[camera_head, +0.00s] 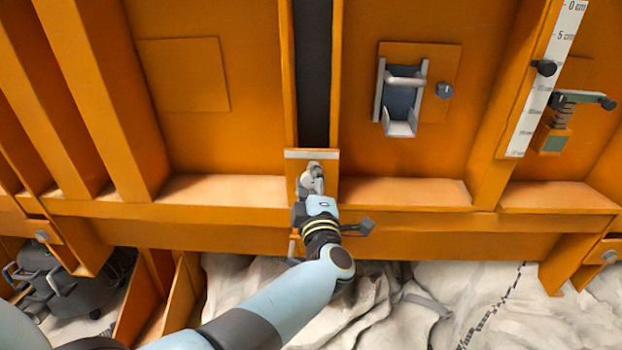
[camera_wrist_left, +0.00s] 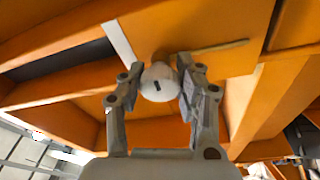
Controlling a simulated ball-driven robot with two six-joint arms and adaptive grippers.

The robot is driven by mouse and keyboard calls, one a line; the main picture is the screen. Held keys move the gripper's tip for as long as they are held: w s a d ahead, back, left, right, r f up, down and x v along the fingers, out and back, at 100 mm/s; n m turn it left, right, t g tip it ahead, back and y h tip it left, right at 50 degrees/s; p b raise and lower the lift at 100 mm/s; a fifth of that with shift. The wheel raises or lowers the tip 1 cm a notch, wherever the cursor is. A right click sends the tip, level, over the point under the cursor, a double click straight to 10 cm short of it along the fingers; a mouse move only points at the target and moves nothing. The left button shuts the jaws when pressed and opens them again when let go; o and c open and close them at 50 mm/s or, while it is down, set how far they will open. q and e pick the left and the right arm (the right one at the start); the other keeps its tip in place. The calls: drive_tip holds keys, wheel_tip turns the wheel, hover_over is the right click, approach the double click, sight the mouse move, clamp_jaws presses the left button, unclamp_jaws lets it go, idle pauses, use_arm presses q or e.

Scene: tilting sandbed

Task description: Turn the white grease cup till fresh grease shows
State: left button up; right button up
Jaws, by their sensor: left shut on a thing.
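The white grease cup (camera_wrist_left: 159,82) shows in the left wrist view as a round white knob with a dark mark on its face. It sits against an orange plate. My left gripper (camera_wrist_left: 160,88) has a finger on each side of the cup and is shut on it. In the head view my left gripper (camera_head: 312,180) is at the orange block below the dark vertical slot, and it hides most of the cup. No fresh grease can be made out in either view. My right gripper is in neither view.
A grey bracket with a handle (camera_head: 401,95) is on the orange wall to the right. A white scale (camera_head: 545,80) and a spring clamp (camera_head: 570,110) are farther right. An orange ledge (camera_head: 420,192) runs across. Crumpled pale cloth (camera_head: 400,300) and dark equipment (camera_head: 65,280) lie below.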

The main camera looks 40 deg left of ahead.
use_arm(q)
drive_tip(key=shift+f, duration=0.1)
idle(0.3)
drive_tip(key=o, duration=1.2)
drive_tip(key=shift+d, duration=0.1)
drive_tip(key=v, duration=0.7)
drive_tip(key=shift+s+d, duration=0.15)
drive_tip(key=shift+s, duration=0.05)
